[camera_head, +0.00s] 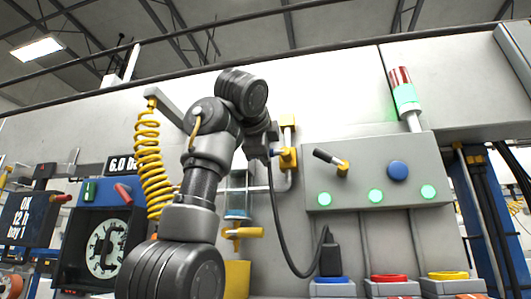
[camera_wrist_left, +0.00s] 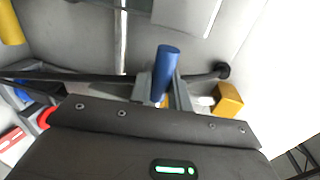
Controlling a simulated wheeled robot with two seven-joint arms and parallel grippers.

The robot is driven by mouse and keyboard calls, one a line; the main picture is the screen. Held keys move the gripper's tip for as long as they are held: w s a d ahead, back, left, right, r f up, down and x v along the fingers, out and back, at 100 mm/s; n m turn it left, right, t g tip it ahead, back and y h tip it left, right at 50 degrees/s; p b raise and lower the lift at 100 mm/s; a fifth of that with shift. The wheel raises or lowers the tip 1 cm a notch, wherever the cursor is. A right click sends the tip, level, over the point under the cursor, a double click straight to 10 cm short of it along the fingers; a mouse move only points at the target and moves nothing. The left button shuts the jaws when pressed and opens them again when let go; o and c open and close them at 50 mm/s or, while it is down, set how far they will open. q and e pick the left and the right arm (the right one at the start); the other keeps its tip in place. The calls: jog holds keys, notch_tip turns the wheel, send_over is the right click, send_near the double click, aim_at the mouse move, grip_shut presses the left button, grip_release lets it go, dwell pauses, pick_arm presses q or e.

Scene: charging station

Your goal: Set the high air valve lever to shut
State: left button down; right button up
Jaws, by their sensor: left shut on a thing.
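The high air valve has a yellow body (camera_head: 288,158) on a pipe, left of the grey control panel in the head view. Its blue lever (camera_wrist_left: 167,62) stands out between my fingers in the wrist view. My left gripper (camera_wrist_left: 162,92) is shut on the blue lever, with one finger on each side. In the head view my left arm reaches up to the valve and hides most of the gripper and lever. A yellow block (camera_wrist_left: 228,99) lies right of the fingers in the wrist view. My right gripper is not in view.
A grey panel (camera_head: 375,148) with a black-handled lever (camera_head: 330,160), a blue button (camera_head: 397,171) and green lights is close on the right. A lower yellow valve (camera_head: 243,232) is below. A coiled yellow hose (camera_head: 148,160) hangs left; a black cable (camera_head: 284,235) hangs below the gripper.

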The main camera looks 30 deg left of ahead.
pick_arm(q)
jog(key=c, duration=1.7)
grip_release()
jog(key=o, duration=0.3)
jog(key=shift+w+a, duration=0.1)
jog(key=shift+w, duration=0.1)
jog(key=shift+o, duration=0.2)
jog(key=shift+s, duration=0.15)
jog(key=shift+s, duration=0.3)
jog(key=b+v, duration=0.3)
jog(key=v, duration=0.7)
